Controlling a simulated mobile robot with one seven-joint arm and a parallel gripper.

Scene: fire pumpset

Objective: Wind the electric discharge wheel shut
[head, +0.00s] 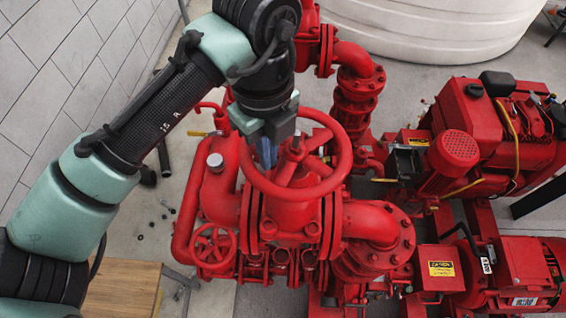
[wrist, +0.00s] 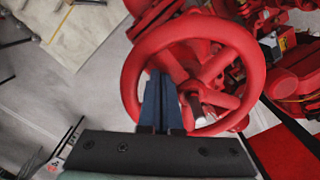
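A large red handwheel (head: 345,152) with spokes sits on top of a red valve body, its rim lying roughly level. It also fills the middle of the wrist view (wrist: 130,82). No label on it is readable. My gripper (head: 267,158) points down at the left part of the wheel, inside the rim as pictured. In the wrist view its two blue fingers (wrist: 161,88) lie side by side, shut, over the opening between rim and hub. No rim or spoke shows between them. Whether the fingertips touch a spoke cannot be told.
A smaller red handwheel (head: 213,246) stands lower left. A red engine (head: 480,130) and a red motor (head: 515,265) are at the right. A white tank (head: 430,25) is behind. A wooden surface (head: 120,288) is at lower left, with small loose parts on the floor nearby.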

